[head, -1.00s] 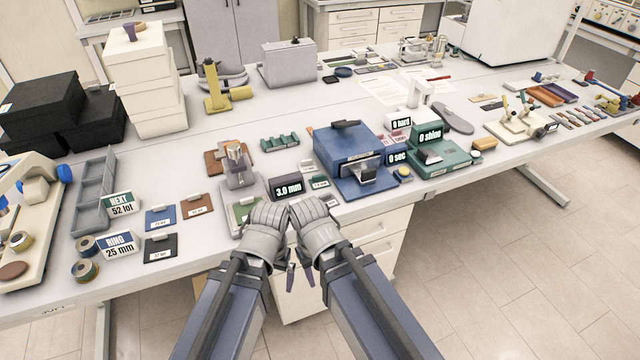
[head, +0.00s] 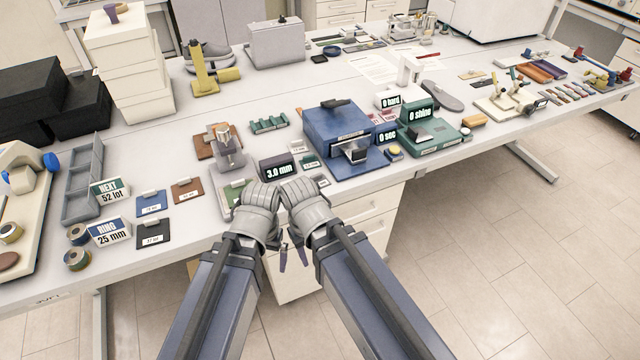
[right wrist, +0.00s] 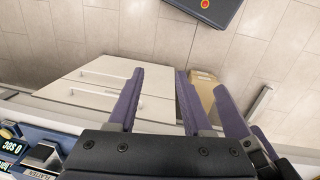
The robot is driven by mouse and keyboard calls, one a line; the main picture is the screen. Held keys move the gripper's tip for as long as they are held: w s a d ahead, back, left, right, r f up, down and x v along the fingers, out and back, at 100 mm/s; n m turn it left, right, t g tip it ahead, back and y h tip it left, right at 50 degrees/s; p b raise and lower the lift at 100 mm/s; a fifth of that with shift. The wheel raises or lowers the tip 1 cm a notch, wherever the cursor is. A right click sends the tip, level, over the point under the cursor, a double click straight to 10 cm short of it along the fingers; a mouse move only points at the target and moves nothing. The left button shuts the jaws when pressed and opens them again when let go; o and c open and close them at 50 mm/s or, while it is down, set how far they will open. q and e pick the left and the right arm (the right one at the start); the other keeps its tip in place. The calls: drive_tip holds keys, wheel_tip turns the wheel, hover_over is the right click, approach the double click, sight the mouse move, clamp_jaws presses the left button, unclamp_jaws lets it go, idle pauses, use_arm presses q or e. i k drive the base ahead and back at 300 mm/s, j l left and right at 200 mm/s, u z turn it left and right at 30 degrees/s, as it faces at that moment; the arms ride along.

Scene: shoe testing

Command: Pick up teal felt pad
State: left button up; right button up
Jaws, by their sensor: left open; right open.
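A small teal pad with a white label (head: 311,162) lies on the bench, just right of the 3.0 mm display and left of the blue machine. I take it for the teal felt pad. My left gripper (head: 283,259) and right gripper (head: 302,257) are close together in front of the bench's front edge, nearer to me than the pad. Their purple fingers point down, partly hidden by the wrists. In the right wrist view my right gripper (right wrist: 180,105) is open, with drawers and floor beyond it. Neither gripper touches the pad.
The 3.0 mm display (head: 279,169), blue machine (head: 335,130) and a thickness gauge (head: 229,150) crowd around the pad. Blue (head: 151,205), brown (head: 187,191) and black (head: 153,234) pads lie left. A drawer cabinet (head: 372,205) stands under the bench.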

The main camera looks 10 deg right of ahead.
sight(309, 162)
drive_tip(key=i+l+u, duration=0.4)
drive_tip(key=l, duration=0.2)
drive_tip(key=l+u, duration=0.2)
drive_tip(key=i+l+u, duration=0.25)
drive_tip(key=l, duration=0.2)
drive_tip(key=l+u, duration=0.2)
drive_tip(key=l, duration=0.15)
